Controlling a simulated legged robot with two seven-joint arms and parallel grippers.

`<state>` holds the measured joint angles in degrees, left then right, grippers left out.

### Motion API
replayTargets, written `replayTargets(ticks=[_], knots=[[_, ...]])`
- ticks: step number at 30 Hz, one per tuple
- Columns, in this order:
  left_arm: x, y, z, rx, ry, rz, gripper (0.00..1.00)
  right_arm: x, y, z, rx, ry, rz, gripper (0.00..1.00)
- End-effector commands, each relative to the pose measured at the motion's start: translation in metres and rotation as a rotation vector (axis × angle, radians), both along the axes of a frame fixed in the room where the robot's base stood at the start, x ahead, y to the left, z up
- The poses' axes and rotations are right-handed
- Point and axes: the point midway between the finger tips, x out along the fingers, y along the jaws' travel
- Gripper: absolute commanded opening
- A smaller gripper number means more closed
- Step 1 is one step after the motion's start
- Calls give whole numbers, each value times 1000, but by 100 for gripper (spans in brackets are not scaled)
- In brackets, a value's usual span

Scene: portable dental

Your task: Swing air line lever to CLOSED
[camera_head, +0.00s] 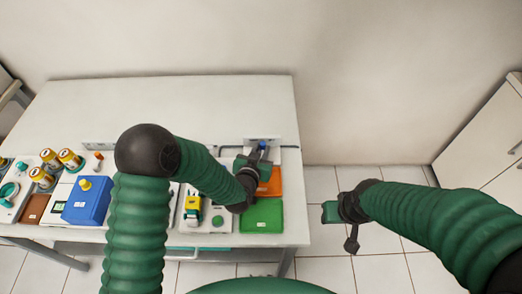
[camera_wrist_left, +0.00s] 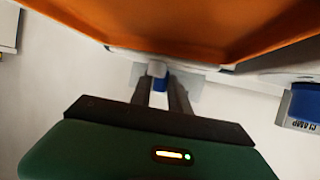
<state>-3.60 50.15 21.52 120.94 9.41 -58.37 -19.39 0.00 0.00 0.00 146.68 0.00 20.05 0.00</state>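A small blue part (camera_head: 262,146), probably the air line lever, stands at the back right of the table by a grey fixture (camera_head: 262,141). My left gripper (camera_head: 250,162) reaches to it from the front. In the left wrist view the blue part (camera_wrist_left: 158,78) shows between the two dark fingers (camera_wrist_left: 163,93), which are a little apart. Whether they press on it cannot be told. The lever's angle and any CLOSED mark cannot be read. My right gripper (camera_head: 330,212) is off the table's right side, above the floor, with nothing visible in it.
An orange tray (camera_head: 270,182) and a green tray (camera_head: 262,216) lie by my left gripper; the orange one (camera_wrist_left: 210,30) is close in the wrist view. A blue block labelled CLAMP (camera_wrist_left: 303,105) is at the right there. A blue box (camera_head: 86,200) and yellow-capped jars (camera_head: 68,158) stand left.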

Motion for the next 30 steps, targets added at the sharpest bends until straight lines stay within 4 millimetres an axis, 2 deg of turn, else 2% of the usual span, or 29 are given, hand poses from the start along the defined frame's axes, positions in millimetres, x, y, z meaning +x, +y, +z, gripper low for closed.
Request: replayTargets(ticks=[1,3,30], knots=[[0,1,-1,2,3,3,9,0,0,0,0,0,0,40],[0,2,-1,2,3,3,0,0,0,0,0,0,0,40],[-2,3,-4,4,9,37,0,0,0,0,0,0,0,40]])
